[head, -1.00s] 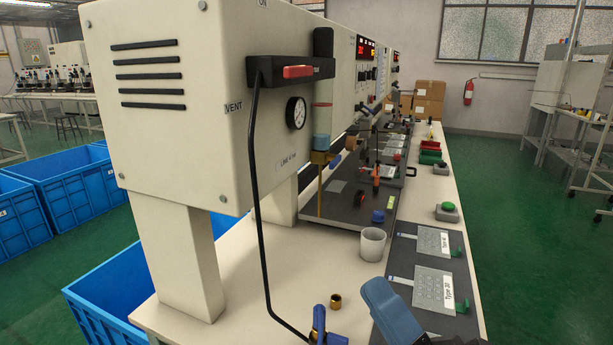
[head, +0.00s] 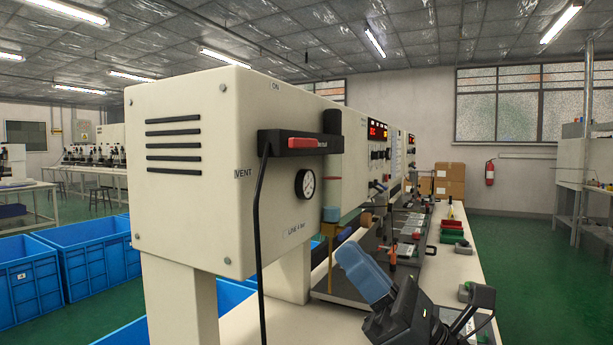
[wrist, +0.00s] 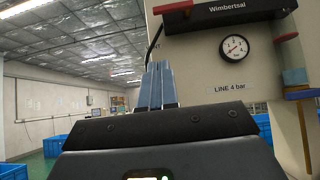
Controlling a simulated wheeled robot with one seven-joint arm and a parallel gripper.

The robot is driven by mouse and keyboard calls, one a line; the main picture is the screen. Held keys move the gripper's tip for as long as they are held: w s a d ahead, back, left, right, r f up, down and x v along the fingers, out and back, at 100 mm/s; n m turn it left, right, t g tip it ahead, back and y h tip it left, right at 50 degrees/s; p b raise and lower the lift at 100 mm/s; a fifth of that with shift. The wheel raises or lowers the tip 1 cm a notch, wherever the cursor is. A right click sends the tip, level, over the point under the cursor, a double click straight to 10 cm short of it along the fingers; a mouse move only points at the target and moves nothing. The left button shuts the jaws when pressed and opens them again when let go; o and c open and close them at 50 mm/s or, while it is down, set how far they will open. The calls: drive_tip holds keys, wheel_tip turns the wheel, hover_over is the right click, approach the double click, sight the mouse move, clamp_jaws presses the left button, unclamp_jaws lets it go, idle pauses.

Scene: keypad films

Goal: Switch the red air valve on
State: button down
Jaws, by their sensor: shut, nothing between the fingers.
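The red air valve handle (head: 304,142) lies roughly level on a black block (head: 270,146) on the front of the white cabinet. A VENT label (head: 243,173) is to its left and an ON label (head: 276,86) is above. In the wrist view the red handle (wrist: 173,7) shows at the top edge, beside the black block (wrist: 228,15). My gripper (head: 350,254), with blue fingers, is shut and empty, below and right of the valve in the head view and apart from it. The shut fingers also show in the wrist view (wrist: 158,72), below the handle.
A round gauge (head: 306,184) sits below the block, with a clear and blue filter unit (head: 332,185) to its right. A black hose (head: 261,240) hangs from the block's left end. Blue crates (head: 32,285) stand on the floor at left. Air before the cabinet looks open.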

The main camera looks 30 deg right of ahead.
drive_tip(key=shift+r, duration=0.1)
drive_tip(key=p, duration=0.6)
approach(295, 143)
drive_tip(key=w+a+r, duration=0.2)
drive_tip(key=w+a, duration=0.1)
drive_tip(key=w, duration=0.2)
drive_tip(key=shift+r, duration=0.65)
drive_tip(key=shift+a+r+m+t+h, duration=0.1)
drive_tip(key=shift+m+t+h, duration=0.2)
drive_tip(key=shift+m+h, duration=0.15)
